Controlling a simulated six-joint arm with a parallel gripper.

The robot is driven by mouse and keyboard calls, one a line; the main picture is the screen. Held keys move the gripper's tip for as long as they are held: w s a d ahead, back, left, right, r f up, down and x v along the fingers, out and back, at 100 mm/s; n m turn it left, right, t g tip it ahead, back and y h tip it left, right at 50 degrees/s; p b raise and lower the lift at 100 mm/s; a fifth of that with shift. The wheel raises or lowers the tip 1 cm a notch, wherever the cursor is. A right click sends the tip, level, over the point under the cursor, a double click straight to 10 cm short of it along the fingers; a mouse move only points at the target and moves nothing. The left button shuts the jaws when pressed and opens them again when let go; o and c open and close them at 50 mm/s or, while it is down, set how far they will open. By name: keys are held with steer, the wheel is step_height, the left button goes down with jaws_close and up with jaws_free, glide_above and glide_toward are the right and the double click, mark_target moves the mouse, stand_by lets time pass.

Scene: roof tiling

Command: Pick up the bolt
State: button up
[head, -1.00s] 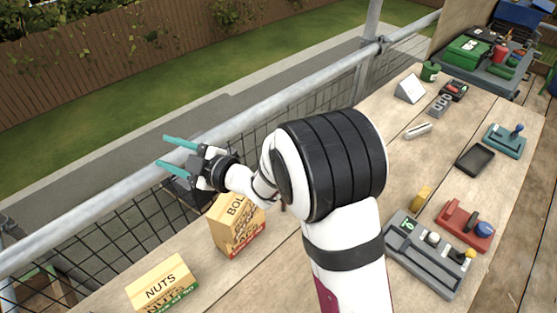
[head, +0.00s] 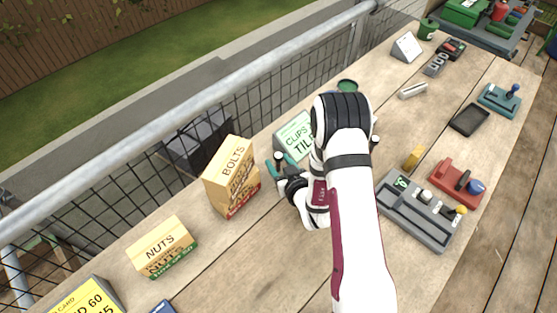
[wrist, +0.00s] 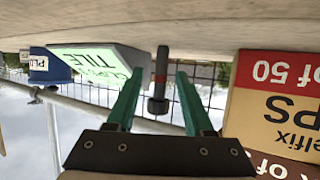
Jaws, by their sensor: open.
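The bolt (wrist: 161,62) is dark with a red band and stands on the bench with its thick head upward; the wrist view shows it upside down. My gripper (wrist: 160,74) is open, its two teal fingers on either side of the bolt in that picture, with gaps on both sides. I cannot tell whether the bolt is between the fingertips or just beyond them. In the head view my gripper (head: 283,168) is low over the bench, right of the BOLTS box (head: 229,178), and partly hidden by my arm.
A TILE CLIPS sign (head: 293,136) stands just behind my gripper. The BOLTS box also shows close at the right of the wrist view (wrist: 275,105). A NUTS box (head: 162,247) is at front left. A grey control panel (head: 415,215) lies right of my arm. A railing runs along the back.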

steer(key=shift+w+a+f, duration=0.1)
steer(key=shift+w, duration=0.05)
jaws_close()
stand_by(0.4)
